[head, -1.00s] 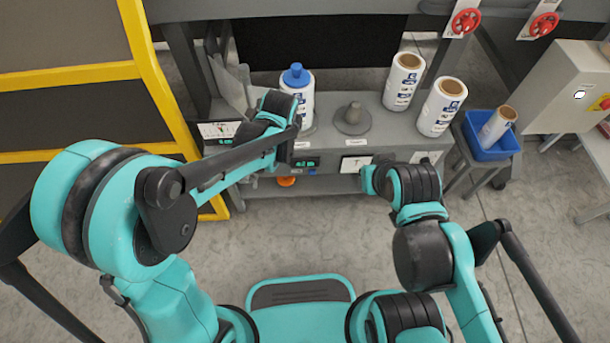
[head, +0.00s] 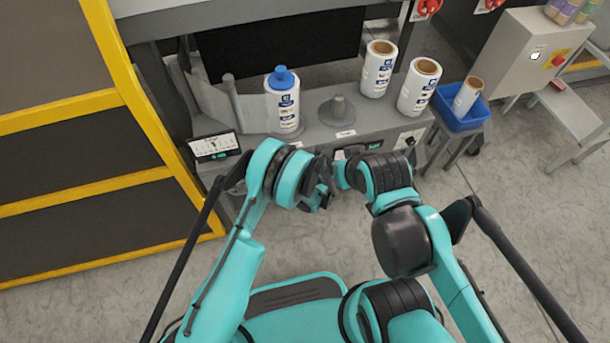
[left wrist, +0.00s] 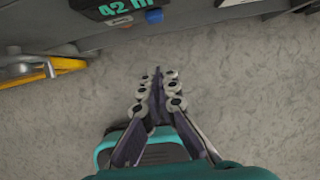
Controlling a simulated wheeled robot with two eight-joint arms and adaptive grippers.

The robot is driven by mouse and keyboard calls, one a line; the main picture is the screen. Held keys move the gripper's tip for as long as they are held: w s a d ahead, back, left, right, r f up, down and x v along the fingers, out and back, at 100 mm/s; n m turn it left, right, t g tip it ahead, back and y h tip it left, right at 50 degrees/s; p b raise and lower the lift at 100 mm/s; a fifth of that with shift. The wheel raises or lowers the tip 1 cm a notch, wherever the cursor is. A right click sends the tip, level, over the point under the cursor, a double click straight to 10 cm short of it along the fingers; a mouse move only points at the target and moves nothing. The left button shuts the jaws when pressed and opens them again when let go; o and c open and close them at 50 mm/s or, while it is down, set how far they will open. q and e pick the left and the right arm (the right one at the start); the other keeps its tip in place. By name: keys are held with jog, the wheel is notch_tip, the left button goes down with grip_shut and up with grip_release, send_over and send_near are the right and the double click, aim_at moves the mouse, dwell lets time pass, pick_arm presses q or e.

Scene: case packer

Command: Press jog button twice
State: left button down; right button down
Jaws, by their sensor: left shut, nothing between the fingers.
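A round blue button (left wrist: 154,16) shows at the top of the left wrist view, on the front of the machine. I cannot read the label for certain. My left gripper (left wrist: 158,78) is shut and empty. In the left wrist view its fingertips are below the button, apart from it, over the floor. In the head view my arms hide the button.
A tilted touchscreen (head: 214,145) is at left, beside a yellow-framed barrier (head: 150,120). A blue bin (head: 458,122) is at right.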

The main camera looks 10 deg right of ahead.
pick_arm(q)
jog(key=shift+f, duration=0.1)
jog(key=w+f+b, duration=0.5)
jog(key=w+f, duration=0.2)
jog(key=f, duration=0.2)
jog(key=shift+w, duration=0.35)
jog(key=shift+a+f, duration=0.1)
